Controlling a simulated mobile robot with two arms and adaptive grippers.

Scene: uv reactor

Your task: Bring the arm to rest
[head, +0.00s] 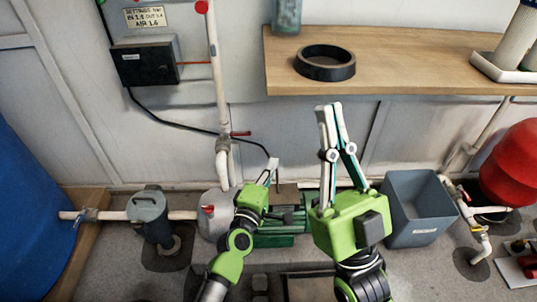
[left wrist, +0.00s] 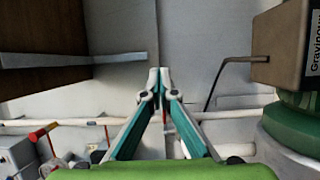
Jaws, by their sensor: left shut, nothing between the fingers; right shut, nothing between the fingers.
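My left gripper (head: 272,165) is low, near the wall and in front of the green machine, with its fingers together and empty. In the left wrist view the same gripper (left wrist: 159,73) has its two fingertips meeting, with nothing between them. My right gripper (head: 330,108) is raised upright just below the wooden shelf, fingers closed and empty. Both grippers are apart from the objects around them in the head view, as far as I can see.
A wooden shelf (head: 400,55) carries a black ring (head: 325,62). A grey bin (head: 418,205) stands right of my right gripper. A red tank (head: 512,165) is at the right, a blue tank (head: 30,220) at the left. A white pipe (head: 214,80) runs down the wall.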

